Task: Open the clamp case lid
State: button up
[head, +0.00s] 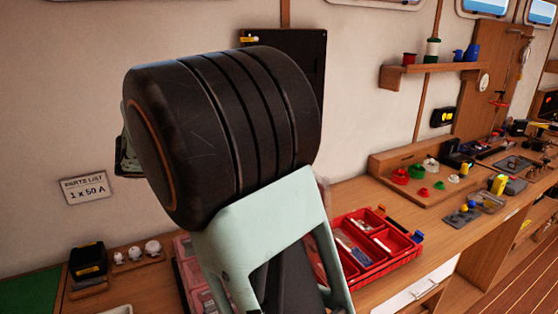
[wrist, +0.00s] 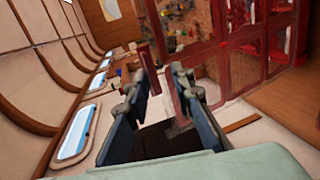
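A red compartment case (head: 385,262) with blue corner pieces stands on the bench in the head view, its right part uncovered. A pinkish see-through panel with compartments (head: 192,275) shows left of my arm; I cannot tell whether it is the clamp case's lid or another case. My arm hides the area between them. In the wrist view a large red-framed see-through panel (wrist: 225,70) fills the upper right, beyond the fingers. My gripper (wrist: 160,76) has its fingers apart. A dark red strip shows between or behind them; contact is unclear. The head view hides the fingers.
A black and yellow device (head: 88,262) and white knobs (head: 135,252) stand on the left of the bench. A wooden board with red and green parts (head: 425,175) lies beyond the case. A wall shelf (head: 430,72) is above.

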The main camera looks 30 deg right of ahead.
jog(key=v, duration=1.1)
jog(key=shift+a, duration=0.2)
